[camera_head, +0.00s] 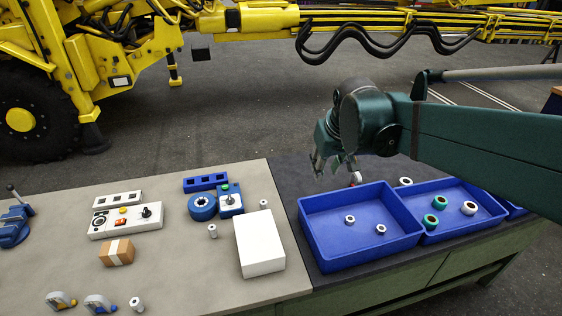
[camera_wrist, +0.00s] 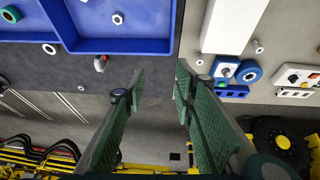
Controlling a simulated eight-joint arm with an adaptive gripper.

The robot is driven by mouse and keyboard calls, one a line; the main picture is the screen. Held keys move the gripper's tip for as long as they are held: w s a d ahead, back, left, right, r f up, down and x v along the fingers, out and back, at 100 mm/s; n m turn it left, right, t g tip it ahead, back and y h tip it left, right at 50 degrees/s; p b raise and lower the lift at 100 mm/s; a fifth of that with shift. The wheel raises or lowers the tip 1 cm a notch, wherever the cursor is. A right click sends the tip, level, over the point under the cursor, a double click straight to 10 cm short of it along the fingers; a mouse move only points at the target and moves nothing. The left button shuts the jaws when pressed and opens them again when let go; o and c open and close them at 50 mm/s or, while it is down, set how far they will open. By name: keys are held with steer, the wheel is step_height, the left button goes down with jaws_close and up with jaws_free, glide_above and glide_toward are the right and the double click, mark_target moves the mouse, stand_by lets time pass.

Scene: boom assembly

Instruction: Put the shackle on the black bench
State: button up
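A small grey piece with a red part (camera_head: 356,179), which looks like a shackle, lies on the black bench (camera_head: 290,182) just behind the left blue bin. It also shows in the wrist view (camera_wrist: 100,63), left of my fingers and apart from them. Two similar shackle-like pieces, one with yellow (camera_head: 61,300) and one with blue (camera_head: 99,303), lie at the front of the grey bench. My gripper (camera_head: 322,163) is above the black bench's back edge. Its fingers stand apart with nothing between them in the wrist view (camera_wrist: 159,80).
Blue bins (camera_head: 312,232) with nuts and rings fill much of the black bench. The grey bench (camera_head: 190,275) holds a white box (camera_head: 259,244), a cardboard box (camera_head: 116,253), a control panel (camera_head: 126,220) and blue parts. Yellow machinery stands behind.

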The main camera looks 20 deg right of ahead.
steer(key=s+a+f+t, duration=0.1)
steer(key=s+a, duration=0.3)
steer(key=s, duration=0.3)
steer(key=s+a+f+t, duration=0.1)
steer(key=s+a, duration=0.3)
steer(key=s, duration=0.4)
steer(key=shift+s+f+y, duration=0.3)
steer(key=shift+f, duration=0.45)
